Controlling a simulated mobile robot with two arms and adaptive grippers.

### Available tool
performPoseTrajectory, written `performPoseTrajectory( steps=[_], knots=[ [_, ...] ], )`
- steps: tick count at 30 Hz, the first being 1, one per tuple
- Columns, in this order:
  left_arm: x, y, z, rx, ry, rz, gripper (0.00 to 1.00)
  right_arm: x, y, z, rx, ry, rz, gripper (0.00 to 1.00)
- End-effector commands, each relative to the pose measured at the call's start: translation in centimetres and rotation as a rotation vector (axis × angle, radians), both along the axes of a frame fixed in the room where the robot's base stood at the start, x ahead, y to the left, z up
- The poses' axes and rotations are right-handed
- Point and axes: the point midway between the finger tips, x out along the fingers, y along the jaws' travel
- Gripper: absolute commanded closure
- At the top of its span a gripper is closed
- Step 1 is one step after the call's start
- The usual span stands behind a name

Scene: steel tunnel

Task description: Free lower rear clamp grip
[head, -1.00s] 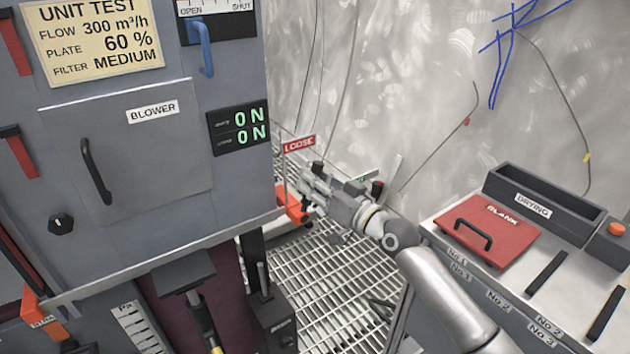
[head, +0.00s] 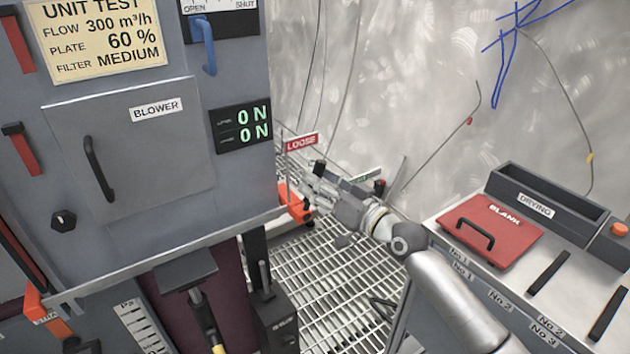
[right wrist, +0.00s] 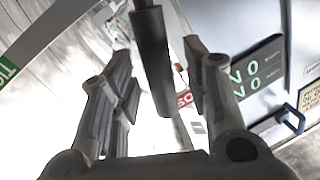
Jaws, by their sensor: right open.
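An orange clamp (head: 294,204) sits at the lower rear corner of the grey cabinet, under a red LOOSE sign (head: 301,143). My right gripper (head: 308,190) is beside this clamp and overlaps it in the head view, so contact cannot be told there. In the right wrist view, a dark cylindrical grip (right wrist: 151,58) stands between the two spread fingers of my right gripper (right wrist: 160,75). A gap shows on both sides of the grip. A green sign (head: 366,178) lies behind the gripper; it also shows in the right wrist view (right wrist: 38,45). My left gripper is not in view.
A bench with a red BLANK lid (head: 490,228) and DRYING trough (head: 545,205) stands right, near my forearm. Grated floor (head: 320,290) lies below.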

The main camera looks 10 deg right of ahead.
Motion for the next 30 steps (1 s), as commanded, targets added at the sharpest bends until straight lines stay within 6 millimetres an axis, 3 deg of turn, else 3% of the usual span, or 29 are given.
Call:
performPoseTrajectory(
  steps=[9, 15, 30],
  knots=[
    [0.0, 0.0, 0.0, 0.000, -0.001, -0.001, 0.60, -5.8, -3.4, -0.6, -0.007, 0.003, 0.001, 0.57],
    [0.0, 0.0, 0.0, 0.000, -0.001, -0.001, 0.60, -8.2, -4.8, -0.7, -0.005, 0.001, 0.001, 0.57],
    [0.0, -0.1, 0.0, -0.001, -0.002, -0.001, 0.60, -9.1, -5.3, -0.7, -0.002, -0.001, 0.002, 0.57]
  ],
)
